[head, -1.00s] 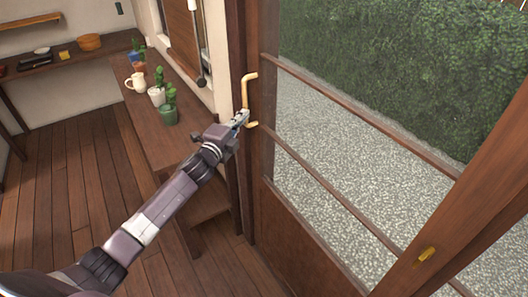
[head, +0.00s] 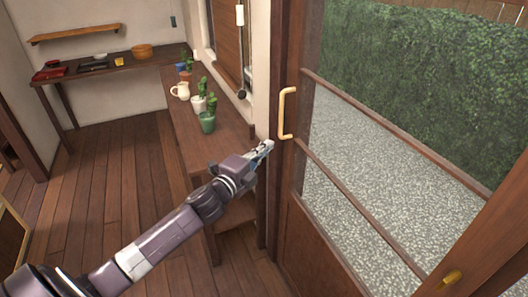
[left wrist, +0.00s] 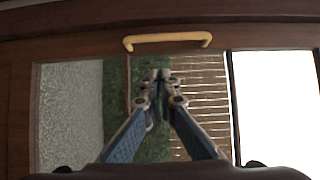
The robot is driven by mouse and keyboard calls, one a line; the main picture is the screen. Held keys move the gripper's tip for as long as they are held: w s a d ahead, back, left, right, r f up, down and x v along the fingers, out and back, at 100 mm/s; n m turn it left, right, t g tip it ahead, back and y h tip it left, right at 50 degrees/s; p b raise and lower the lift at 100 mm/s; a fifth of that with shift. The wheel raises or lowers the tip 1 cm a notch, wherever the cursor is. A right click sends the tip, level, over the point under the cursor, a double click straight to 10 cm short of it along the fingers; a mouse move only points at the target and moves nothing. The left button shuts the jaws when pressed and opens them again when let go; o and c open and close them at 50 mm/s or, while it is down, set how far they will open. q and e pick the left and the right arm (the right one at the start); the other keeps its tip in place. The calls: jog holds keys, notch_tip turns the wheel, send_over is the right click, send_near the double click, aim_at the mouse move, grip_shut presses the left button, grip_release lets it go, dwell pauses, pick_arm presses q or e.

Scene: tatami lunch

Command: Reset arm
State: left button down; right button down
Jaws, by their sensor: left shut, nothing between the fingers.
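My left arm comes in from the lower left of the head view. Its left gripper (head: 267,146) is shut and empty, just left of and below the door's yellow handle (head: 287,113). The gripper and the handle are apart. In the left wrist view the shut fingertips (left wrist: 158,78) point toward the glazed door, and the handle (left wrist: 167,40) lies above them. The wood-framed glass door (head: 300,215) stands on the right of the head view. My right gripper is not in view.
A long wooden bench (head: 190,140) along the wall holds several potted plants and a cream pitcher (head: 180,90). Wooden floor (head: 110,190) at left is clear. Gravel and a hedge show through the glass.

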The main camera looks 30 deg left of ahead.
pick_arm(q)
jog(key=shift+s+a+f, duration=0.1)
jog(key=shift+s, duration=0.35)
